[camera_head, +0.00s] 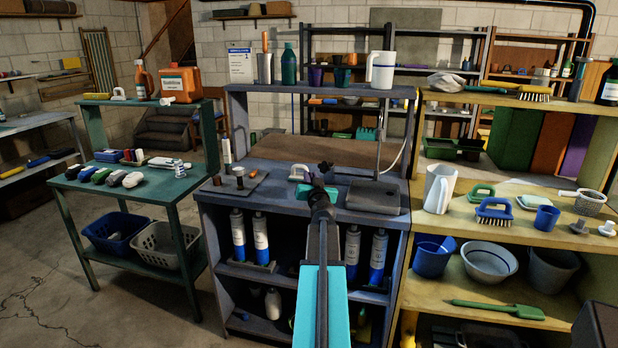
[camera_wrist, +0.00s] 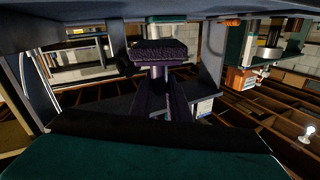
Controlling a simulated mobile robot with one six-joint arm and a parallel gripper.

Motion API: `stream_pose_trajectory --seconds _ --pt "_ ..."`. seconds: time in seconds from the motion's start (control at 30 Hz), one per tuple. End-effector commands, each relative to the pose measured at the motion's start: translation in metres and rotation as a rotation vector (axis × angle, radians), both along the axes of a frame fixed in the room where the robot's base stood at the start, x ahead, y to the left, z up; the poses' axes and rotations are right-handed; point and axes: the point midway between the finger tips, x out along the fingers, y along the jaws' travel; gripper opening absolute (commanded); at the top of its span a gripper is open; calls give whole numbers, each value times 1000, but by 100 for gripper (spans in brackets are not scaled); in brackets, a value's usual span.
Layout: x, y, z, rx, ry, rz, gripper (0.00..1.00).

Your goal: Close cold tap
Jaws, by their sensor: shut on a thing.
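My gripper (camera_head: 318,187) reaches over the blue-grey bench, in the middle of the head view. A small dark knob-like part (camera_head: 326,167) shows just past its tip and looks like the cold tap's handle. In the wrist view my two dark fingers (camera_wrist: 162,88) close on the stem of a dark purple handle (camera_wrist: 160,52) with a wide flat top. No cold or hot marking can be read. My arm and fingers hide most of the tap's body, so its turn position cannot be told.
A thin upright pipe (camera_head: 379,140) rises behind the box. A shelf (camera_head: 320,89) with a white jug (camera_head: 381,69) stands above.

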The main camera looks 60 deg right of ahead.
Motion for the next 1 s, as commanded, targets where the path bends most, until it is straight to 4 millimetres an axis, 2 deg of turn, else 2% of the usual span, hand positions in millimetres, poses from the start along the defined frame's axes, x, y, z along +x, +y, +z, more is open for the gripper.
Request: stream_pose_trajectory --seconds 0.1,0.5,0.7,1.0 --pt "-11 15 1 -1 0 -1 0" --pt "-40 52 5 -1 0 -1 0" --pt "-49 64 8 -1 -1 0 0" --pt "-53 69 8 -1 1 0 0"
